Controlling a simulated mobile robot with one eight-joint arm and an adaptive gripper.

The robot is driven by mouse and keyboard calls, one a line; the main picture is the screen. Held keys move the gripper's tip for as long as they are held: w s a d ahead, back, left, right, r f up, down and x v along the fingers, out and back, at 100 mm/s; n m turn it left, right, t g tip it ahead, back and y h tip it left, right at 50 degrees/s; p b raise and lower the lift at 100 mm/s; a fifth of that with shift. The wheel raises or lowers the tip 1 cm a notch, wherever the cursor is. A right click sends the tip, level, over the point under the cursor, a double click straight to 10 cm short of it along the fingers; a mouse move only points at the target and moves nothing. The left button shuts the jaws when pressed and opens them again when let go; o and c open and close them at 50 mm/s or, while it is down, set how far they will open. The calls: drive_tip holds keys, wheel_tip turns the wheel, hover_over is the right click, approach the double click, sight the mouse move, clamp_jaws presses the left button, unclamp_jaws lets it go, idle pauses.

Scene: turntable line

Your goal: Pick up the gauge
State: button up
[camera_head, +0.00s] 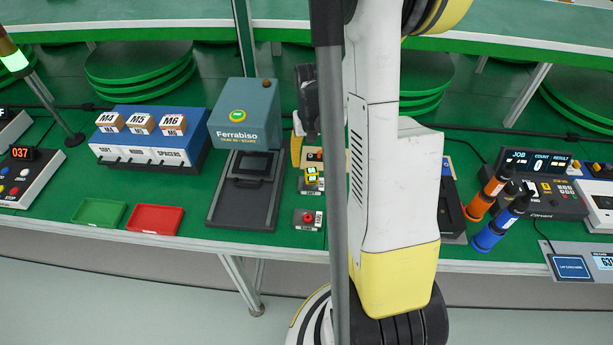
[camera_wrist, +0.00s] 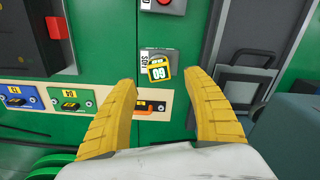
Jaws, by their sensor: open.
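The gauge (camera_wrist: 159,72) is a small yellow block with a lit display. It sits on a small grey labelled base in the wrist view. It also shows in the head view as a yellow piece with lit green faces (camera_head: 312,178), just left of my arm. My gripper (camera_wrist: 159,84) is open and empty, with its two yellow fingers to the left and right below the gauge in the wrist view. No finger visibly touches the gauge. In the head view one yellow finger shows behind and left of the gauge; my arm hides much of that area.
A cream board (camera_wrist: 60,97) with coloured slots lies beneath the fingers. A red button box (camera_head: 307,218) stands in front of the gauge. The grey-blue Ferrabiso machine (camera_head: 244,112) and its dark tray (camera_head: 243,190) are to the left. Green (camera_head: 98,212) and red (camera_head: 154,219) trays lie farther left.

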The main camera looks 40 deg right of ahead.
sight(312, 170)
wheel_tip(312, 170, down, 7)
drive_tip(key=b, duration=0.3)
drive_tip(key=shift+d, duration=0.15)
drive_tip(key=shift+r, duration=0.15)
clamp_jaws()
